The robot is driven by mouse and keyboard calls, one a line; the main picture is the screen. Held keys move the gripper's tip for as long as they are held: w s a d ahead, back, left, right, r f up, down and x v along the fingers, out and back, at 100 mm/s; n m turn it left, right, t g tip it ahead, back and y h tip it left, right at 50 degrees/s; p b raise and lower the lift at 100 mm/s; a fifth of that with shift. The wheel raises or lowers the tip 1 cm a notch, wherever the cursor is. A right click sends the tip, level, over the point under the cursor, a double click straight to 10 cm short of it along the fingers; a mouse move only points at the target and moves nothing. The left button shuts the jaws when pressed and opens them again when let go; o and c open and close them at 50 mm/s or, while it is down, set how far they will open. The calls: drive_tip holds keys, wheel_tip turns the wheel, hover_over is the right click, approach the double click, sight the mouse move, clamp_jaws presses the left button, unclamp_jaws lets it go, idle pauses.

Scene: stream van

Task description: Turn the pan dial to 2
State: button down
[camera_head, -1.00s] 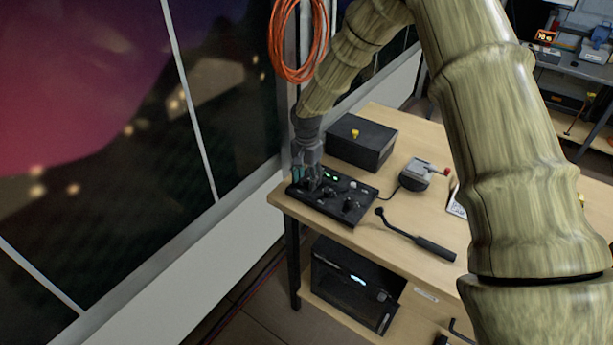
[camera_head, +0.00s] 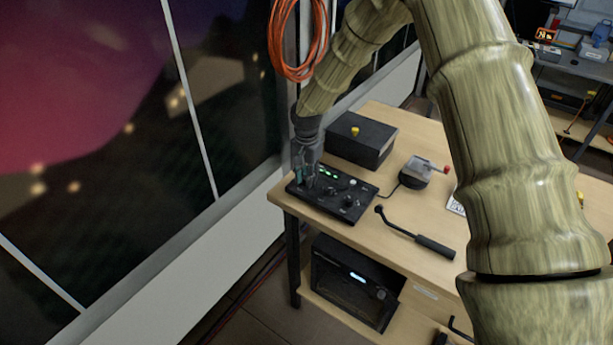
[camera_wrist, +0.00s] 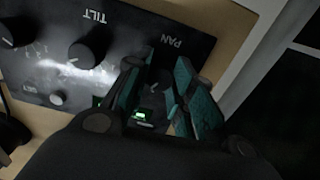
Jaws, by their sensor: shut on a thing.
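The black control panel (camera_head: 325,204) lies near the left end of the wooden table. In the wrist view, the panel (camera_wrist: 140,25) shows the words TILT and PAN beside its dials. The pan dial (camera_wrist: 157,78) sits between the dark green fingers of my gripper (camera_wrist: 157,82), which is shut on it from both sides. The fingers hide parts of the dial, and I cannot read its number. In the head view, my gripper (camera_head: 305,180) points down onto the panel's left end. The black tilt dial (camera_wrist: 88,52) is beside it, clear of the fingers.
A black box (camera_head: 359,142) stands behind the panel. A window fills the left side, close to the table (camera_head: 385,260). An orange cable coil (camera_head: 300,40) hangs above.

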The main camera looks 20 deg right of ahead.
drive_tip(key=n, duration=0.6)
drive_tip(key=shift+r, duration=0.1)
drive_tip(key=n, duration=0.5)
drive_tip(key=shift+w+b, duration=0.1)
drive_tip(key=shift+b, duration=0.2)
drive_tip(key=shift+n, duration=0.3)
drive_tip(key=c, duration=1.2)
unclamp_jaws()
wheel_tip(320, 180, up, 12)
drive_tip(key=shift+d+f, duration=0.1)
